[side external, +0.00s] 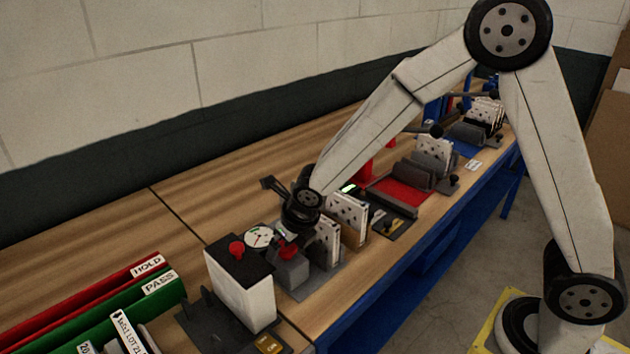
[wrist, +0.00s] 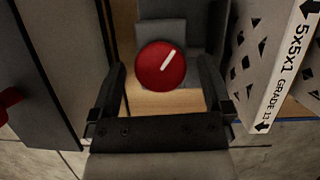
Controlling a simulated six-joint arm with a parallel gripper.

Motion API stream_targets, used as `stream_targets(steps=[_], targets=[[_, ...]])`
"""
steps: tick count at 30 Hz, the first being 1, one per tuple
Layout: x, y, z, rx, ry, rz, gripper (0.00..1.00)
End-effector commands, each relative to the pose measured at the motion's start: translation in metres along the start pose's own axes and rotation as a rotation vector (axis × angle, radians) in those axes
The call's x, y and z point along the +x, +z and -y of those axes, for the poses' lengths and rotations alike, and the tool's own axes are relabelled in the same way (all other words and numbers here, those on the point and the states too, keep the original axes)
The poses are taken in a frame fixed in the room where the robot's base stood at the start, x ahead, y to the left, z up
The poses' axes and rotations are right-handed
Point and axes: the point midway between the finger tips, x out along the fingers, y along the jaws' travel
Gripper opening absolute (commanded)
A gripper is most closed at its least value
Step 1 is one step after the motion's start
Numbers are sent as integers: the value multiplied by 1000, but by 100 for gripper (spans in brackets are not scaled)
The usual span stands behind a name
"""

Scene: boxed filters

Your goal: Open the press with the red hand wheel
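The red hand wheel (wrist: 161,66) is a round knob with a white pointer line, set in front of a grey block (wrist: 165,30) in the wrist view. My gripper (wrist: 161,82) is open, with one dark finger on each side of the wheel and a gap on both sides. I cannot tell how deep the fingers reach along it. In the side view the wheel (side external: 289,252) sits on the grey press (side external: 291,272), just below my gripper (side external: 297,228), whose fingers are mostly hidden there. White perforated boxed filters (side external: 328,242) stand right beside the press.
A filter edge (wrist: 283,75) marked 5x5x1 stands close on the right in the wrist view. A white box with a black top (side external: 240,290) and its own red button (side external: 236,249) stands close by. A round dial (side external: 259,236) is behind. Open bench lies at the back left.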

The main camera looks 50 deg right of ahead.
Motion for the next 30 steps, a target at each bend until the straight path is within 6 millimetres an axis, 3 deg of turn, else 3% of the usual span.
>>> stream_targets(steps=[11, 30], targets=[[-11, 0, 0, 0, -1, 1, 100], [-71, 0, 0, 0, 0, 1, 100]])
